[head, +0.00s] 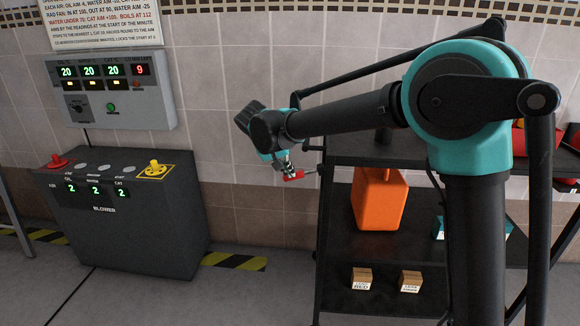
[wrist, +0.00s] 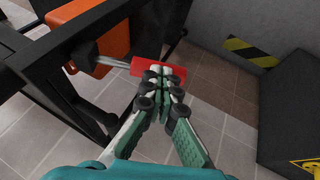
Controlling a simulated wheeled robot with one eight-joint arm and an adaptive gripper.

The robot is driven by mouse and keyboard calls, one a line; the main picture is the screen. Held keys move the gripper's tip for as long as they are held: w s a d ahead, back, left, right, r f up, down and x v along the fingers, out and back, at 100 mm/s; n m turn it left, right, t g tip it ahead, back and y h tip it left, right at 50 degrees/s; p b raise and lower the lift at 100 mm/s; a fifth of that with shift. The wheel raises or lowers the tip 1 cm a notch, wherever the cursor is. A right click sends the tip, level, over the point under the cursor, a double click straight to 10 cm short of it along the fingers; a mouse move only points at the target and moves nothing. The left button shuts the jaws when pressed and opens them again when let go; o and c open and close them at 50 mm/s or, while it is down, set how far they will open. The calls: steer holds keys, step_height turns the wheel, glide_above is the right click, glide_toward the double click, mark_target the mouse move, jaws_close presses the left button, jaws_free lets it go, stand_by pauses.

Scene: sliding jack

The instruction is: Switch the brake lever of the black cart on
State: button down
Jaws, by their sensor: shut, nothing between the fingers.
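The black cart (head: 362,159) stands right of centre in the head view, partly behind my arm. Its brake lever (head: 296,175), a red grip on a metal rod, sticks out to the left from the cart's side. In the wrist view the red grip of the lever (wrist: 148,69) lies just beyond my fingertips, with its rod running left to the black frame. My gripper (wrist: 164,76) is shut with nothing between its fingers. Its tips overlap the near edge of the red grip in the picture; I cannot tell whether they touch it. The tips are small in the head view.
An orange canister (head: 380,199) and small boxes (head: 362,277) sit on the cart's shelves. A dark blower box (head: 125,225) with a yellow knob (head: 155,169) stands to the left. A control panel (head: 112,92) hangs above it. Floor between blower and cart is clear.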

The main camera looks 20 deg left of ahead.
steer(key=shift+f, duration=0.45)
stand_by(0.3)
steer(key=shift+r, duration=0.1)
